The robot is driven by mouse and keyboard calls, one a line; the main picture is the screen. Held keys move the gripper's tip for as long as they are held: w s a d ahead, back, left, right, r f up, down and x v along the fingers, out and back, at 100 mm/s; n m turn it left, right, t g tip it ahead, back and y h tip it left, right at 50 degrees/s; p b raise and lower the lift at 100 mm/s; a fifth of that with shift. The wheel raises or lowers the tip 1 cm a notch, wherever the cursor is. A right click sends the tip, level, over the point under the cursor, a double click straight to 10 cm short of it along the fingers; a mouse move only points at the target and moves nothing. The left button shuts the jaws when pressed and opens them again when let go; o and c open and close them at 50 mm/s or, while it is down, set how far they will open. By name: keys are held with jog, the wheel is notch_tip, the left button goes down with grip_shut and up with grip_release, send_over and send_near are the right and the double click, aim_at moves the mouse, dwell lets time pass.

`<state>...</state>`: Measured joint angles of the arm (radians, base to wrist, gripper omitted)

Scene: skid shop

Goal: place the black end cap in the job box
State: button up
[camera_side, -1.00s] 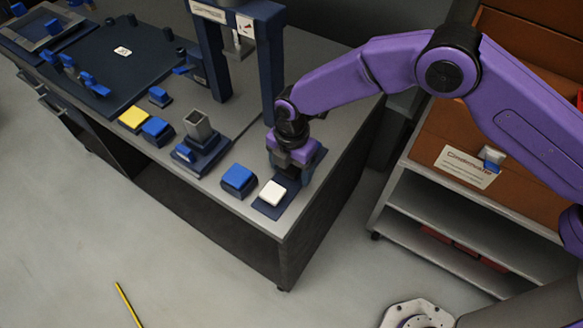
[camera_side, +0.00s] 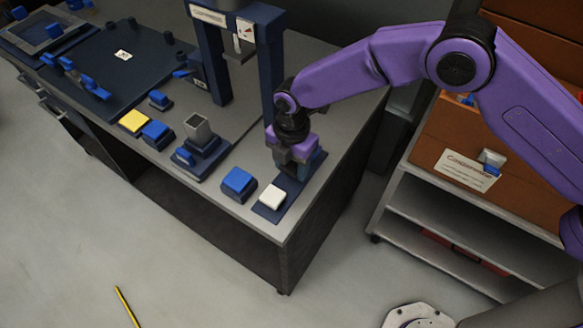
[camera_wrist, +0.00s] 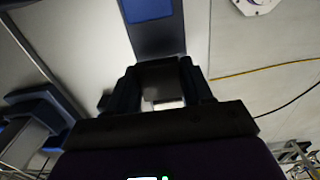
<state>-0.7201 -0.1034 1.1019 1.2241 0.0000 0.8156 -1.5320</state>
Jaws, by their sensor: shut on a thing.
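My gripper (camera_side: 298,170) is over the dark mat at the near right corner of the bench, behind a white block. In the wrist view my gripper's two dark fingers (camera_wrist: 160,75) are closed on a dark piece (camera_wrist: 160,68), which looks like the black end cap. The piece is mostly in shadow, and my gripper hides it in the side view. I cannot tell for sure which container is the job box.
The white block (camera_side: 271,196) sits on the mat's front end, beside a blue block (camera_side: 238,184). A grey square tube (camera_side: 198,130) stands in a blue holder. A blue press frame (camera_side: 271,65) rises behind. A brown labelled box (camera_side: 440,160) stands on the right shelf unit.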

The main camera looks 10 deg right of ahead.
jog(key=s+d+r, duration=0.5)
jog(key=r, duration=0.3)
jog(key=s+d+r, duration=0.5)
jog(key=r, duration=0.3)
jog(key=w+d+m, duration=0.4)
jog(key=w+d, duration=0.3)
jog(key=d, duration=0.4)
jog(key=w+d+m, duration=0.5)
jog(key=w+d, duration=0.1)
jog(key=d, duration=0.6)
jog(key=s+d+m, duration=0.2)
jog(key=d+m, duration=0.7)
jog(key=d, duration=1.9)
jog(key=w+d+f, duration=0.1)
jog(key=w+f, duration=0.3)
jog(key=f, duration=0.1)
jog(key=w+d+f, duration=0.1)
jog(key=w+f, duration=0.3)
jog(key=f, duration=0.1)
jog(key=w+d+f, duration=0.1)
jog(key=w+f, duration=0.3)
jog(key=f, duration=0.2)
jog(key=shift+w+d+f, duration=0.1)
jog(key=shift+w+d, duration=0.25)
jog(key=shift+d, duration=0.05)
jog(key=shift+w+d+f, duration=0.1)
jog(key=shift+w+f, duration=0.15)
jog(key=shift+f, duration=1.6)
